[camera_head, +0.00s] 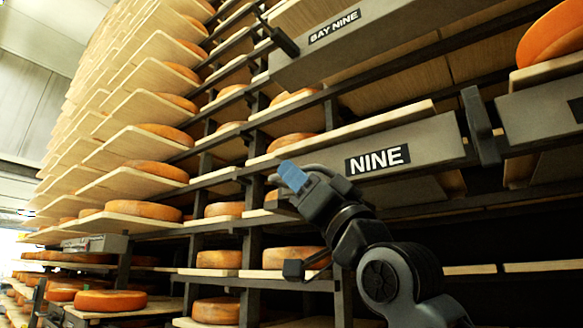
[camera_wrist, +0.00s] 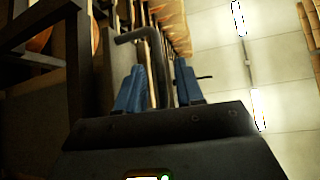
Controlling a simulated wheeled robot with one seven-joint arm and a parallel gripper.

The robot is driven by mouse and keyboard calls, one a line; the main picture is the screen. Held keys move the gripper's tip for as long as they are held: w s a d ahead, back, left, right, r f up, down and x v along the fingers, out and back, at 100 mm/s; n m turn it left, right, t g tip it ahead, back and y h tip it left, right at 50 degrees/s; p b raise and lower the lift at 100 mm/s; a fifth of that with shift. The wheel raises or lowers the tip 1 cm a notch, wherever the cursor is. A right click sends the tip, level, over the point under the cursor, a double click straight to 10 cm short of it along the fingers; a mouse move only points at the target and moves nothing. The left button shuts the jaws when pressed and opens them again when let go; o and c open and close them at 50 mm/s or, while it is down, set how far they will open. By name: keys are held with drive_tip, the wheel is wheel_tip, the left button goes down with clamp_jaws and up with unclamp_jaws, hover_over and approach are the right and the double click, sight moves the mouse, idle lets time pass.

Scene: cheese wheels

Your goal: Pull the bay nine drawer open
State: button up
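The bay nine drawer has a grey front (camera_head: 432,147) with a white-on-black NINE label, on the right of the head view. Its handle (camera_head: 318,168), a curved grey bar, shows just left of the label. In the wrist view a dark bent bar (camera_wrist: 155,60), seemingly this handle, passes between my fingers. My gripper (camera_head: 292,177) is at the left end of the drawer front; one blue fingertip shows in the head view. In the wrist view both blue fingers of my gripper (camera_wrist: 159,85) stand apart, with gaps beside the bar. Whether either finger touches it is unclear.
A grey panel with a BAY NINE sign (camera_head: 335,27) hangs above. Another grey front (camera_head: 540,115) stands to the right, past a dark upright bar (camera_head: 480,125). Racks of boards with orange cheese wheels (camera_head: 143,209) fill the left. A dark rack post (camera_head: 250,255) stands below my gripper.

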drive_tip(key=shift+x, duration=1.45)
drive_tip(key=shift+c, duration=0.3)
clamp_jaws()
